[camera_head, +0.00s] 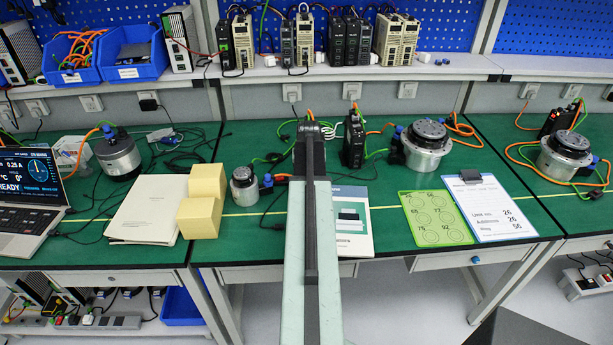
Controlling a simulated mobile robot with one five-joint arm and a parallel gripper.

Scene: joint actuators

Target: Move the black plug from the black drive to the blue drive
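A black drive (354,142) stands upright on the green table, right of my arm, with green and orange cables beside it. Another dark drive (559,121) stands on the right table. A dark shape sits behind the end of my arm and is mostly hidden; I cannot tell if it is a drive. I cannot make out a blue drive. No black plug can be picked out for certain on the drives at this size. My arm reaches forward over the middle table; its dark far end (309,128) is near the black drive. The fingers cannot be made out.
Silver motors (425,150) with cables stand on the tables. A yellow block (201,214), papers (143,210), a green sheet (436,218), a clipboard (489,206) and a laptop (30,190) lie along the front. Several drives (242,42) line the shelf (450,66).

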